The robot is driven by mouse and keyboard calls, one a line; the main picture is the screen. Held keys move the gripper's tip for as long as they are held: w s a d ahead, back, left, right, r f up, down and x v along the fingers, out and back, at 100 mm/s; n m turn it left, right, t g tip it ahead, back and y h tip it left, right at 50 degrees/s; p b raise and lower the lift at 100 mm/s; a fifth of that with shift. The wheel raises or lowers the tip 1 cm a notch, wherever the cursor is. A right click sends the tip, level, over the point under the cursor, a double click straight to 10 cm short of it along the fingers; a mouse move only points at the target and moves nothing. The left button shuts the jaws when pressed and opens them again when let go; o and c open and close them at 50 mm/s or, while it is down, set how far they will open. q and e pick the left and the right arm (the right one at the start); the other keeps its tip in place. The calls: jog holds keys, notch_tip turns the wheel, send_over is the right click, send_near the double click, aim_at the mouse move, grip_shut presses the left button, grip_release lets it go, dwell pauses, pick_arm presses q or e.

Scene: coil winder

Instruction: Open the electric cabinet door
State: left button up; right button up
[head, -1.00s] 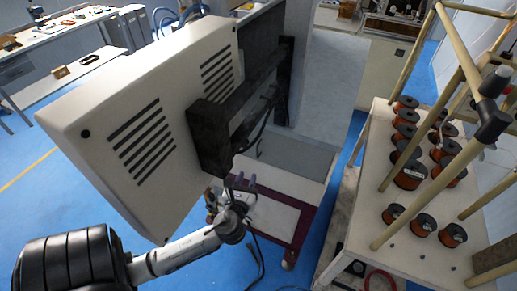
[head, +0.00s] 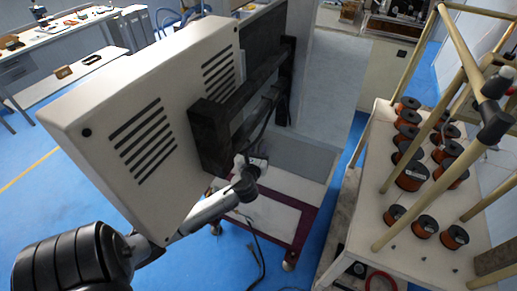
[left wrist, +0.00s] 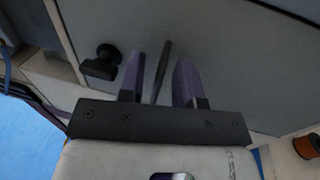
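In the left wrist view, a flat grey panel (left wrist: 240,60), apparently the cabinet door, fills most of the picture. A black knob (left wrist: 103,63) stands out from it at left. A thin dark bar (left wrist: 162,72), possibly a handle, shows between the two purple fingers of my left gripper (left wrist: 158,78). The fingers are apart, one on each side of the bar; I cannot tell if they touch it. In the head view my left gripper (head: 250,164) is beside the dark bracket, its fingertips mostly hidden. My right gripper is not in view.
A large white vented box (head: 150,120) on a dark bracket (head: 210,135) hangs close above my left arm. A cart (head: 425,255) with copper-wire spools and a wooden-coloured tube frame stands at right. A workbench (head: 60,40) stands at the back left.

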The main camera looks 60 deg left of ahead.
pick_arm(q)
jog(key=shift+w+a, duration=0.2)
grip_shut()
dwell(0.3)
